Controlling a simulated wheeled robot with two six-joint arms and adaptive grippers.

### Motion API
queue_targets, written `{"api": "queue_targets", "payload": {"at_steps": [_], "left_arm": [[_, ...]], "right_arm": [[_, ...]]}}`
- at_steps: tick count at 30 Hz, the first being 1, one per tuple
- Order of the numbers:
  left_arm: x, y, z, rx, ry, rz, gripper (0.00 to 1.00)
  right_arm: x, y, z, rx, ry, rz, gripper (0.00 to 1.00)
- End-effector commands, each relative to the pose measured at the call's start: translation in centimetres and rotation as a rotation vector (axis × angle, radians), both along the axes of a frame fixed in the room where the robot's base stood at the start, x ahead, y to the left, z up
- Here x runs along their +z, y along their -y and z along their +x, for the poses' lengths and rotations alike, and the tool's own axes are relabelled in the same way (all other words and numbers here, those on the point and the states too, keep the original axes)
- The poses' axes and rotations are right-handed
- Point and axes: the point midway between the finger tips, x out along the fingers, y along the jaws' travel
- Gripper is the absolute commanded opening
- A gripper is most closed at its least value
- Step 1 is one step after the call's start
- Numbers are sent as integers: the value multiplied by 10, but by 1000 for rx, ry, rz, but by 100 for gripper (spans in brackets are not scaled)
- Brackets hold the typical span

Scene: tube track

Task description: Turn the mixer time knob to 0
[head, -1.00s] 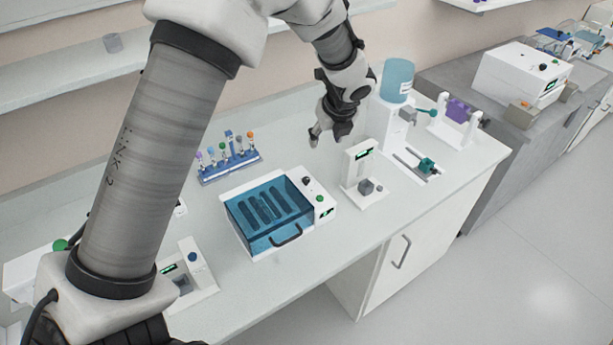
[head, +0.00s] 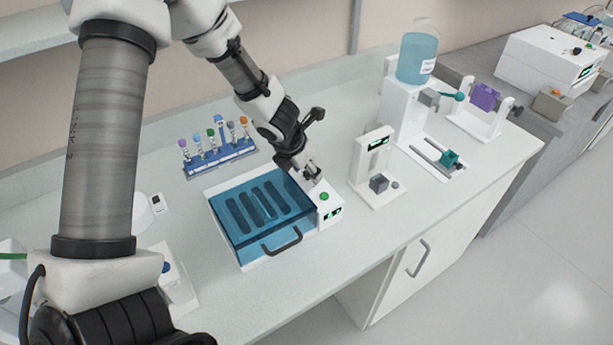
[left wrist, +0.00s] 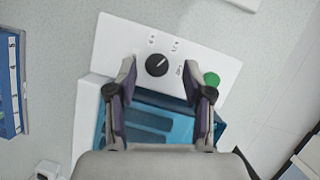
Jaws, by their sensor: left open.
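The mixer with a blue see-through lid (head: 262,205) stands on the bench. It has a white control panel (head: 328,206) on its right side. In the left wrist view, the panel (left wrist: 110,45) carries a round black knob (left wrist: 157,65) with a pale pointer line and small printed marks around it, too small to read surely. A green button (left wrist: 211,79) sits to the right of the knob. My left gripper (head: 311,174) is over the panel, pointing down, and hides the knob in the head view. In the left wrist view, my left gripper (left wrist: 160,72) is open, its fingers either side of the knob and apart from it.
A rack of capped tubes (head: 220,160) stands behind the mixer. A white stand with a display (head: 373,165) is close on the right, beyond it a water dispenser (head: 416,60). My arm covers the left side. Bench in front of the stand is clear.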

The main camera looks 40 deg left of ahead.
Motion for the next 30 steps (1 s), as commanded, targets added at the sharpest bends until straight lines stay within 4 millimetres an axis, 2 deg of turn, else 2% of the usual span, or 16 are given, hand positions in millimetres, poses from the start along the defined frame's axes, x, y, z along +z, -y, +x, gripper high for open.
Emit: {"api": "queue_targets", "payload": {"at_steps": [1,8,11,12,13,23,30], "left_arm": [[-5,0,1,-1,-1,0,51],[-4,1,2,0,0,0,51],[-4,1,2,0,0,0,19],[-4,0,2,0,0,0,5],[-4,1,2,0,0,-1,0],[-6,1,1,7,-2,-1,0],[-9,2,1,72,-3,-1,0]], "right_arm": [[-3,0,0,1,0,0,0],[-2,0,0,0,0,0,0],[-2,0,0,0,0,0,0],[-2,0,0,0,0,0,0],[-2,0,0,0,0,0,0],[-4,0,0,0,0,0,0],[-13,0,0,0,0,0,0]]}}
